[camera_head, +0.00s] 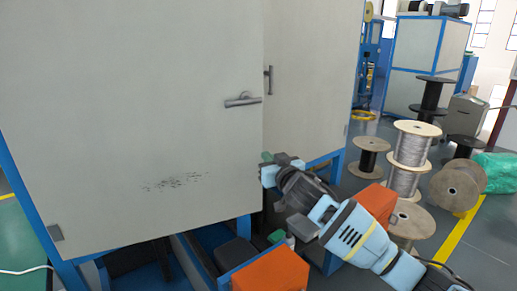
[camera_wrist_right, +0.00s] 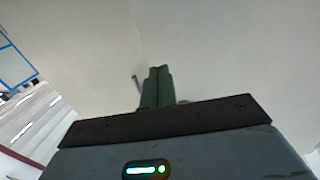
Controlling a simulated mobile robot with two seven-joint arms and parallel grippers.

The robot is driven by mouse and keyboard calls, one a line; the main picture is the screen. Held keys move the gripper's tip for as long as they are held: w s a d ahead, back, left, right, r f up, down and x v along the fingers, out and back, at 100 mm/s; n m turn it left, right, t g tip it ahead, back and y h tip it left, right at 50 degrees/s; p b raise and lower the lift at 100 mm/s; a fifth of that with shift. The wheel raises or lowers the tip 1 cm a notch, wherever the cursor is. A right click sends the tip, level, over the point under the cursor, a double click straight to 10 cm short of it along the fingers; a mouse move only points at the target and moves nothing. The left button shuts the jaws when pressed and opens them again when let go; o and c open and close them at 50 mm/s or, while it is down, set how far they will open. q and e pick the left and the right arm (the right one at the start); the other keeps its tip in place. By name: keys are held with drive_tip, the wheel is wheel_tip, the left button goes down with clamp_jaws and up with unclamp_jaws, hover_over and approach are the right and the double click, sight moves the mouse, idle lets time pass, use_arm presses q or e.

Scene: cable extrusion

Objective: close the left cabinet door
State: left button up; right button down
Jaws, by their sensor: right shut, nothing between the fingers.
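The left cabinet door (camera_head: 130,100) is a large pale grey panel filling the left of the head view. Its lever handle (camera_head: 243,101) lies horizontal near its right edge. The door seems to stand a little forward of the right cabinet door (camera_head: 315,75), whose handle (camera_head: 268,80) is vertical. The exact gap is hard to tell. My right gripper (camera_head: 266,157) is shut and empty, low beside the left door's right edge; I cannot tell whether it touches. In the right wrist view its green fingers (camera_wrist_right: 157,87) point at pale panels. My left gripper is out of view.
Below the doors is a blue frame (camera_head: 325,160) with orange boxes (camera_head: 272,272). Wooden cable spools (camera_head: 408,160) and a green wrapped bundle (camera_head: 494,172) stand on the floor at right. A yellow line (camera_head: 458,235) crosses fairly open floor there.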

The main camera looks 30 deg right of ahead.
sight(254, 144)
drive_tip(key=w, duration=0.5)
drive_tip(key=shift+w+d, duration=0.15)
drive_tip(key=shift+d, duration=0.1)
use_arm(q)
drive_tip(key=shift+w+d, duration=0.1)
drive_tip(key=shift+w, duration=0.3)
use_arm(e)
drive_tip(key=shift+w+d, duration=0.1)
drive_tip(key=shift+w, duration=0.85)
